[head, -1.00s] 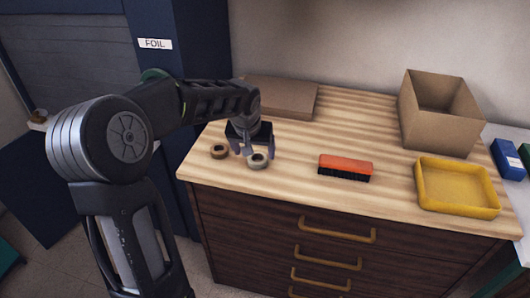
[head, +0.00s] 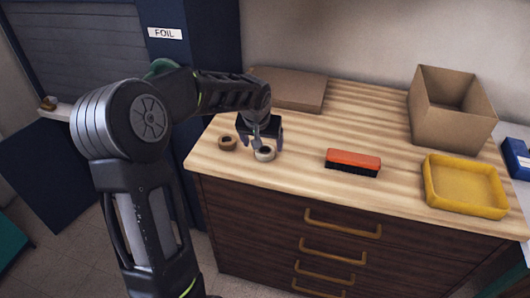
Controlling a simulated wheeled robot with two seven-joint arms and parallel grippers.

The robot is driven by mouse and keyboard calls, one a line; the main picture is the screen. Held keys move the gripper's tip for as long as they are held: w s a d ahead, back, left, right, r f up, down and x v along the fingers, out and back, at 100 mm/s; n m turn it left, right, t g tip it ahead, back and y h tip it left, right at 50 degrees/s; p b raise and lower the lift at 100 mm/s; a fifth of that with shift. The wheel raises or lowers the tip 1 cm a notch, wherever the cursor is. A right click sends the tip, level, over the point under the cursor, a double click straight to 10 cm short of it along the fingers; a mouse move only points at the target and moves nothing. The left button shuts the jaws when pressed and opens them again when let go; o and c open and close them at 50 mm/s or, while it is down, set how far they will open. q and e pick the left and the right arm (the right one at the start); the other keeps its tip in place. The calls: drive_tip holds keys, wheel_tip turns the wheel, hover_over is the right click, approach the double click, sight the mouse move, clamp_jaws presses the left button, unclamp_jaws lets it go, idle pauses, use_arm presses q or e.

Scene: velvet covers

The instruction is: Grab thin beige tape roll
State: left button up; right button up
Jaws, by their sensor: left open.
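A pale beige tape roll (head: 265,154) lies flat on the wooden top of the drawer cabinet, near its front left edge. A brown tape roll (head: 228,143) lies just to its left. My left gripper (head: 262,144) is open and points down at the pale roll, with its fingers close around or just above it. I cannot tell whether the fingers touch the roll. The gripper hides part of the roll's far side. My right gripper is not in view.
A red brush (head: 353,160) with black bristles lies to the right. Farther right are a yellow tray (head: 466,186) and an open cardboard box (head: 451,110). A flat brown board (head: 290,90) lies behind the gripper. The middle of the top is clear.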

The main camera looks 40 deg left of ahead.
sight(265, 150)
use_arm(q)
drive_tip(key=p+x, duration=0.1)
drive_tip(key=x, duration=0.4)
drive_tip(key=shift+w, duration=0.25)
drive_tip(key=shift+c, duration=0.2)
drive_tip(key=c, duration=1.4)
wheel_tip(265, 150, up, 10)
drive_tip(key=shift+r+b, duration=0.1)
drive_tip(key=shift+b, duration=0.35)
